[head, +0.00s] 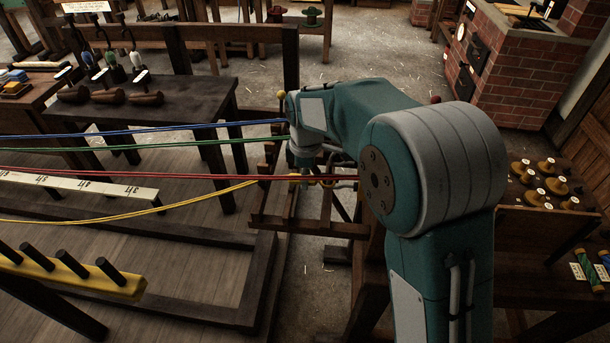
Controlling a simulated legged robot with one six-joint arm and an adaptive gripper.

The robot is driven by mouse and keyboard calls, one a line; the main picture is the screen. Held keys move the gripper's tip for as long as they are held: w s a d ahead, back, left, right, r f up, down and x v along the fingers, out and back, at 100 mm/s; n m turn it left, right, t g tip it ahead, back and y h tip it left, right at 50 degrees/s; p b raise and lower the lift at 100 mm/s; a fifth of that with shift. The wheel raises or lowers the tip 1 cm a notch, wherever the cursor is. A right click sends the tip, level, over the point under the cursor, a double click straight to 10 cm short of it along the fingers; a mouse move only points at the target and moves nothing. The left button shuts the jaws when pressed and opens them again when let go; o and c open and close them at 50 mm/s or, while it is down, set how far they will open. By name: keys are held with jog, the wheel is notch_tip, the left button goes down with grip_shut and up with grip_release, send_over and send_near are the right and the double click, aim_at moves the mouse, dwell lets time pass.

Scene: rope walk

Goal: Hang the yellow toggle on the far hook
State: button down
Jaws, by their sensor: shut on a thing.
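My gripper (303,169) points down in the middle of the head view, below my teal wrist, at the end of the yellow rope (205,202). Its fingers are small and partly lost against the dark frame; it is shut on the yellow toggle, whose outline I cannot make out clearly. The yellow rope comes from the left, sagging, to the gripper. The blue rope (150,132), green rope (150,145) and red rope (150,175) run more tautly to the wooden frame (310,227). My arm hides much of that frame, and I cannot make out the far hook.
A yellow rail with black pegs (75,275) stands at lower left. A white numbered board (75,187) lies under the ropes. A dark bench with tools (185,105) is behind left. A tray of brass spools (545,183) is at right, near a brick stove (505,75).

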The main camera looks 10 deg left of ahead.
jog(key=shift+d, duration=0.1)
dwell(0.3)
jog(key=shift+c, duration=1.8)
grip_release()
jog(key=shift+r, duration=4)
jog(key=shift+s, duration=0.1)
jog(key=s+d+r+m+t, duration=0.1)
jog(key=s+d+r+m, duration=0.45)
jog(key=d, duration=0.25)
jog(key=s+d+m+t, duration=0.2)
jog(key=s+d+m, duration=0.4)
jog(key=s, duration=0.3)
jog(key=s+d+m+t, duration=0.2)
jog(key=s+d+m, duration=0.4)
jog(key=s+d, duration=0.2)
jog(key=shift+s+d+r+t, duration=0.15)
jog(key=shift+s+t, duration=0.15)
jog(key=shift+s, duration=0.95)
